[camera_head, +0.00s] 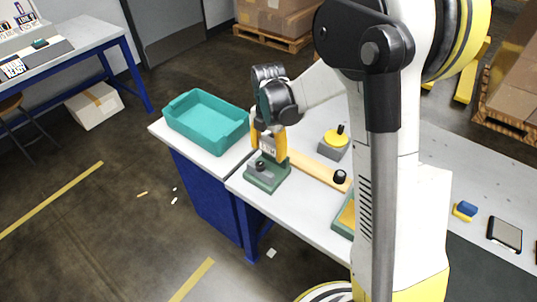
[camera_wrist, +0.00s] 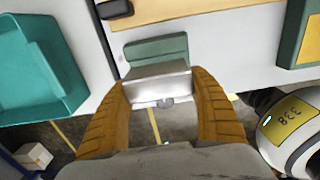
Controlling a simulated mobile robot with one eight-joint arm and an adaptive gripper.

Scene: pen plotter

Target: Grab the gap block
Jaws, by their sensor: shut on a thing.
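The gap block looks to be the silver metal block (camera_wrist: 158,86) in the wrist view. The orange ribbed fingers of my gripper (camera_wrist: 158,80) press on its left and right sides. A green base (camera_wrist: 156,48) lies just beyond it. In the head view my gripper (camera_head: 268,146) points down at the green base (camera_head: 266,178), which has a dark knob on it and sits near the table's front edge. The block is small and mostly hidden between the fingers there. I cannot tell whether it still touches the green base.
A teal bin (camera_head: 207,122) stands left of the green base. A wooden strip (camera_head: 318,170) runs behind and to the right, with a black knob (camera_head: 340,177) at its end. A grey block with a yellow top (camera_head: 334,143) stands behind. A green-and-yellow block (camera_head: 344,216) lies right.

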